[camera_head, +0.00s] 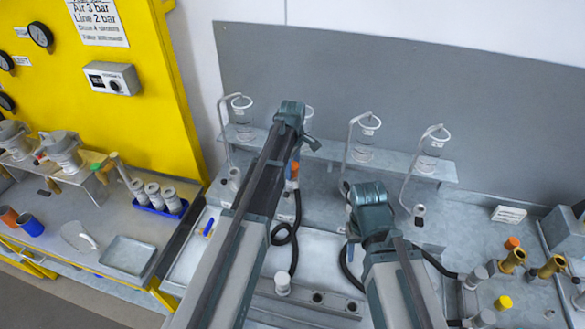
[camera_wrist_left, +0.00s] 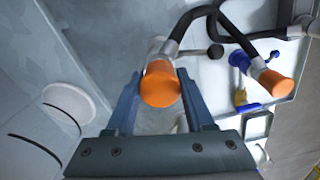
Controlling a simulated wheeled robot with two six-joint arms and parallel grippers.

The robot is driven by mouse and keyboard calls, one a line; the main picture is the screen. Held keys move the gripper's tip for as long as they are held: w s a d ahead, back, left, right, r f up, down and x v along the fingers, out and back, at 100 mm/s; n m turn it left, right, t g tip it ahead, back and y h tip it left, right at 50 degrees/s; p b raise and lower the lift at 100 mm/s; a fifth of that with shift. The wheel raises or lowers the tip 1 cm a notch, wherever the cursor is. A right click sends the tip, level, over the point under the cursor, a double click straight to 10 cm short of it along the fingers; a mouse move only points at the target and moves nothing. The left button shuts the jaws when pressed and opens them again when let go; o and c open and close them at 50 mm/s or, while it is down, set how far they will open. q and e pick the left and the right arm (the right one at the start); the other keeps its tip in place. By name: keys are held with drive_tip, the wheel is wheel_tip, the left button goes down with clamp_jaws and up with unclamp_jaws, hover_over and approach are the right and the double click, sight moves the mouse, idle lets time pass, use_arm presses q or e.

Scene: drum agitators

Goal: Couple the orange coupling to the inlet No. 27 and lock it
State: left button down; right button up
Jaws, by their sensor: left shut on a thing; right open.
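My left gripper (camera_head: 303,142) is raised in front of the grey back panel. In the left wrist view, its two fingers (camera_wrist_left: 160,76) are shut on a grey coupling with an orange end (camera_wrist_left: 161,86). A black hose rises behind it there. In the head view an orange piece (camera_head: 294,171) shows just below the left gripper, above a looped black hose; I cannot tell whether it is the held coupling. My right gripper (camera_head: 371,198) is open over the bench's middle; its fingers are mostly hidden. No number 27 is readable on any inlet.
A second orange-ended piece (camera_wrist_left: 276,83) shows at the right of the left wrist view. Glass cups on bent tubes, one of them (camera_head: 365,122), line the back shelf. Brass fittings (camera_head: 513,260) and a yellow cap (camera_head: 503,302) stand at right. A yellow panel (camera_head: 150,110) rises at left.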

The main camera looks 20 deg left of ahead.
use_arm(q)
drive_tip(key=shift+f+b, duration=0.35)
drive_tip(key=shift+f, duration=0.05)
idle(0.6)
drive_tip(key=shift+c, duration=1)
unclamp_jaws()
drive_tip(key=shift+c, duration=0.4)
wheel_tip(320, 180, up, 10)
drive_tip(key=p, duration=1)
drive_tip(key=shift+r, duration=0.15)
